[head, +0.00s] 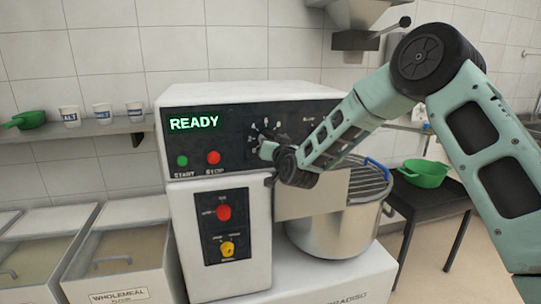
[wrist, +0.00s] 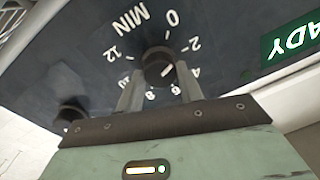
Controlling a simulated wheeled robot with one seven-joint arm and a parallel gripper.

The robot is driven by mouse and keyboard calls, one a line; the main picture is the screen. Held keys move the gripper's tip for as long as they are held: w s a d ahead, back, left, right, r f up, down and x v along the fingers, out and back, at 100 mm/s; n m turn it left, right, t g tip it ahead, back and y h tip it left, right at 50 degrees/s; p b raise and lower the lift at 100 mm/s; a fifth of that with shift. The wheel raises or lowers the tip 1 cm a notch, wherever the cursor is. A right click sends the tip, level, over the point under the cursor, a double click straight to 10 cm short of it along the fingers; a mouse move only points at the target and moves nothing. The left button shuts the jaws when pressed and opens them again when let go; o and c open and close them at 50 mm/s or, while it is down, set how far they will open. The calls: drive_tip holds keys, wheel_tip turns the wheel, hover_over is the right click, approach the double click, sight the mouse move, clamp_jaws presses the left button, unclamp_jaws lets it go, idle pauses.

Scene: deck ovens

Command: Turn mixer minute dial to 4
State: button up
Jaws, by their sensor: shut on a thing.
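The minute dial (wrist: 157,62) is a round dark knob on the mixer's black panel, ringed by white numbers and the word MIN. My gripper (wrist: 158,76) is shut on the dial, with one finger on each side of it. A short white mark shows on the knob's lower right; I cannot tell exactly which number it points to. The 4 is partly seen just beyond the right finger. In the head view my gripper (head: 268,152) is at the panel of the mixer (head: 232,92) and hides the dial. The display (head: 194,123) reads READY.
A second dark knob (wrist: 70,113) sits left of the dial in the wrist view. Green start (head: 182,161) and red stop (head: 213,157) buttons are left of my gripper. The steel bowl (head: 325,232) is below my arm.

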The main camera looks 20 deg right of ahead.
drive_tip(key=m+b, duration=0.4)
drive_tip(key=b, duration=0.1)
drive_tip(key=m+b, duration=0.5)
drive_tip(key=m+h+b, duration=0.1)
drive_tip(key=m+b, duration=0.3)
drive_tip(key=b, duration=0.1)
drive_tip(key=shift+f, duration=0.25)
drive_tip(key=shift+r+m, duration=0.1)
drive_tip(key=shift+m, duration=0.2)
drive_tip(key=o, duration=1)
